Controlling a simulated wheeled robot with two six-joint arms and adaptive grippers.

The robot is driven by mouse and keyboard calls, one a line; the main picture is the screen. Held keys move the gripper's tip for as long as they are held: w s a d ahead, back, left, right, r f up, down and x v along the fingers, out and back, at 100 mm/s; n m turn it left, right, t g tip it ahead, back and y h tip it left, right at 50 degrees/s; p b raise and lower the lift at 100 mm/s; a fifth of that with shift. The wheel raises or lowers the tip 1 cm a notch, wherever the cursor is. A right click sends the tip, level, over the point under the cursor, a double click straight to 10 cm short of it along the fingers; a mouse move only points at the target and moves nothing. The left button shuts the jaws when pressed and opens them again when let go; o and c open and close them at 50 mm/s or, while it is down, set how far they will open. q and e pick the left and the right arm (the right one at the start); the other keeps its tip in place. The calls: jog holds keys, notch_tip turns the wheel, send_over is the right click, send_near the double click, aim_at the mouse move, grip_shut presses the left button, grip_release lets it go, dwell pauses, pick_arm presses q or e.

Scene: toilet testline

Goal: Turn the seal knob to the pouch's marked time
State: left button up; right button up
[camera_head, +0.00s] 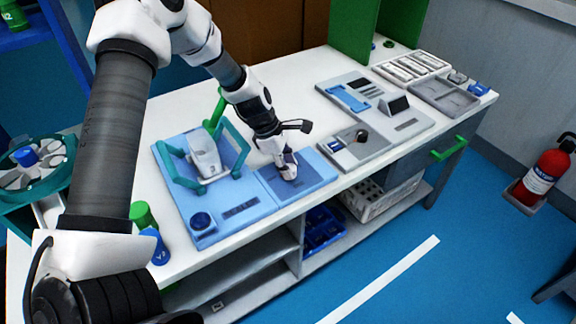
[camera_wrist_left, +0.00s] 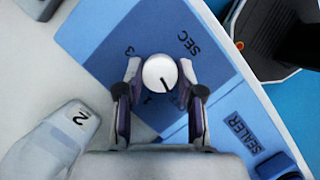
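The white round seal knob (camera_wrist_left: 160,72) sits on a blue panel (camera_wrist_left: 95,38) marked "SEC". Its dark pointer slants to the lower right in the wrist view. A "3" shows at its upper left; the lower marks are partly hidden by fingers. My left gripper (camera_wrist_left: 160,76) has a finger on each side of the knob, closed against it. In the head view the left gripper (camera_head: 288,172) is over the blue panel (camera_head: 318,169), hiding the knob. My right gripper is not in view.
The sealer's teal frame (camera_head: 238,146) and upright green handle (camera_head: 218,106) stand left of the gripper. A grey panel with a dark knob (camera_head: 361,136) lies to the right. Trays (camera_head: 443,97) and a green partition are farther right. White tabletop is bare behind.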

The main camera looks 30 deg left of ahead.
pick_arm(q)
jog(key=shift+f, duration=0.15)
jog(key=shift+c, duration=0.7)
jog(key=shift+s, duration=0.1)
